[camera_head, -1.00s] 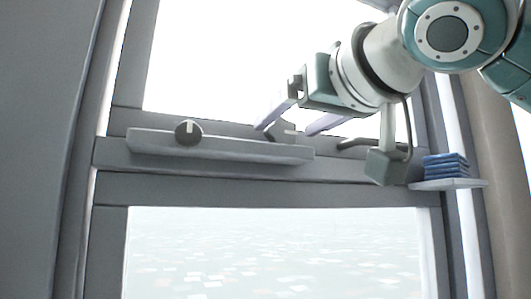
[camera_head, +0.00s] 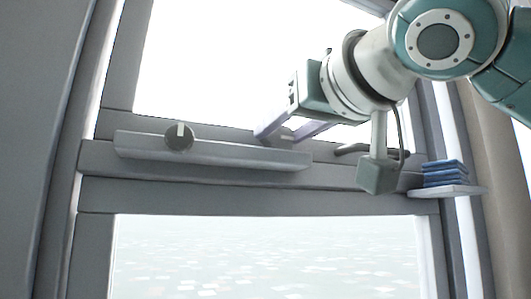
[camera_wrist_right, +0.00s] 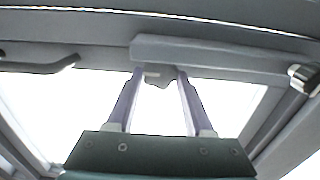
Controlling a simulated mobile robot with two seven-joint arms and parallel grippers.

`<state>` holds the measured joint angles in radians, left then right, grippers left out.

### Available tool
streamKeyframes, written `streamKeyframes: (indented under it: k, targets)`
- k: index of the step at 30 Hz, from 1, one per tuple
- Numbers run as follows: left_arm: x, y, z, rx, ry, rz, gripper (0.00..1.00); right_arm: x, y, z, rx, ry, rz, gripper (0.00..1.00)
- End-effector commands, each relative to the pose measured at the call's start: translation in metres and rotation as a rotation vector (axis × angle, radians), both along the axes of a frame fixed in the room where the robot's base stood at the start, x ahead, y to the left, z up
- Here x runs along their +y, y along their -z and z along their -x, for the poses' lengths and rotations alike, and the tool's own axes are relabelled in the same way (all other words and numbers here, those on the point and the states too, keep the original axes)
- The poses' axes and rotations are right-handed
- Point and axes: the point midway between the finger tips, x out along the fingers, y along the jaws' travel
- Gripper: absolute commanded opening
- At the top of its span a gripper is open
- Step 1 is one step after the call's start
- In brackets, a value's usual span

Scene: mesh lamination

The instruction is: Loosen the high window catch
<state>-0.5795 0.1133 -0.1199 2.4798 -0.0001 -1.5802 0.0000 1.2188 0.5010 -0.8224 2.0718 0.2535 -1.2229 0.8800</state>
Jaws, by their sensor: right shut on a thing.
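The window catch, a small grey piece (camera_head: 284,139) with a pale edge, sits on the window's middle rail at the right end of a long grey bar. It also shows in the right wrist view (camera_wrist_right: 160,75), between my fingertips. My right gripper (camera_head: 282,134) reaches it from the upper right. Its two pale purple fingers are shut on the catch, one on each side, and partly hide it. The right gripper shows in the right wrist view too (camera_wrist_right: 161,76). My left gripper is in no view.
A dark round knob (camera_head: 179,137) with a pale pointer stands at the bar's (camera_head: 215,153) left. A dark curved handle (camera_head: 350,149) is on the rail to the right. Blue stacked pieces (camera_head: 444,172) lie on a small ledge (camera_head: 450,191) at the far right.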

Motion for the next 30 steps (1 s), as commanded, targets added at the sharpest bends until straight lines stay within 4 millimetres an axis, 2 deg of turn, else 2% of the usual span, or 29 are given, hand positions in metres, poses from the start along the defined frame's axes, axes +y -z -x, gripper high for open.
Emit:
streamKeyframes:
  k: [1, 6, 11, 21, 30]
  targets:
    - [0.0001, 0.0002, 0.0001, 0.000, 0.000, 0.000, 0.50, 0.0000, 0.0002, -0.0001, 0.001, 0.000, 0.000, 0.18]
    - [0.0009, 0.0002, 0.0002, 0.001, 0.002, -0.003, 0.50, 0.0001, 0.0003, -0.0002, 0.001, 0.000, 0.000, 0.00]
    - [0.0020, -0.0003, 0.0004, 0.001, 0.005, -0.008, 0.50, 0.0003, 0.0004, -0.0002, -0.008, 0.000, 0.030, 0.00]
    - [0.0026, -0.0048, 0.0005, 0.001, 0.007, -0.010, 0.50, 0.0016, 0.0008, 0.0001, -0.105, 0.004, 0.334, 0.00]
    - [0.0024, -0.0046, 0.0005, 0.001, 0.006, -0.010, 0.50, 0.0014, 0.0012, 0.0000, -0.113, 0.005, 0.357, 0.00]
